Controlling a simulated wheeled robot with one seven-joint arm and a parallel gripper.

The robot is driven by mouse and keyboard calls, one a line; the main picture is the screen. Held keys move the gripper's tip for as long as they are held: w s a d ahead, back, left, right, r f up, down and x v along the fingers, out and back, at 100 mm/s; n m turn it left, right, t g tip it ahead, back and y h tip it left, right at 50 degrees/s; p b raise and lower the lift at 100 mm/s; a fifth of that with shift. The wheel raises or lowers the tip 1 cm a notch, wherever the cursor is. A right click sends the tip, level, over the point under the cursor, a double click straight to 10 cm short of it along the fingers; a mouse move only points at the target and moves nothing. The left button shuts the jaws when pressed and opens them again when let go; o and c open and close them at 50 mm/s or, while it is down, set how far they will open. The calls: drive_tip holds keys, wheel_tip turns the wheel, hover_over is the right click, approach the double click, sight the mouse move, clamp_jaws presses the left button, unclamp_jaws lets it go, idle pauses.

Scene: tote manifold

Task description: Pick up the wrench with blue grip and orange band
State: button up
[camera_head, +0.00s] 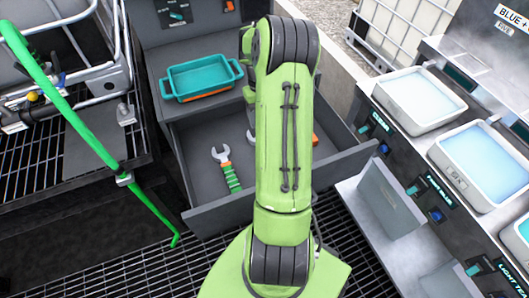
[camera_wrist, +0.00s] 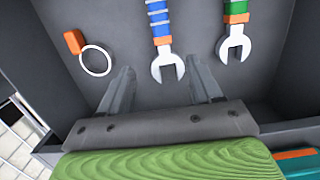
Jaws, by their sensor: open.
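The wrench with blue grip and orange band (camera_wrist: 163,45) lies in the open drawer, in the upper middle of the wrist view. Its open-ended head points toward my gripper (camera_wrist: 162,68). My gripper is open and empty, with one finger to each side of that head. I cannot tell its height above the drawer floor. In the head view my arm hides most of this wrench; a small pale part (camera_head: 250,136) just left of my arm looks like its head. A wrench with green grip and orange band (camera_wrist: 235,30) lies to its right in the wrist view and also shows in the head view (camera_head: 226,166).
An orange tag with a white ring (camera_wrist: 75,42) lies left of the blue-grip wrench. The drawer (camera_head: 193,180) has raised walls around the tools. A teal tray (camera_head: 202,79) stands on the ledge behind it. A green hose (camera_head: 82,133) hangs at left; white tubs (camera_head: 420,100) stand at right.

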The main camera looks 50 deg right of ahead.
drive_tip(key=f+b, duration=0.1)
drive_tip(key=f, duration=0.3)
drive_tip(key=s+a+f+b, duration=0.1)
drive_tip(key=f+b, duration=0.1)
drive_tip(key=f, duration=0.3)
drive_tip(key=f+b, duration=0.1)
drive_tip(key=f, duration=0.4)
drive_tip(key=shift+s+a+b, duration=0.25)
drive_tip(key=shift+s+b, duration=0.05)
drive_tip(key=shift+b, duration=0.05)
drive_tip(key=shift+r, duration=0.25)
clamp_jaws()
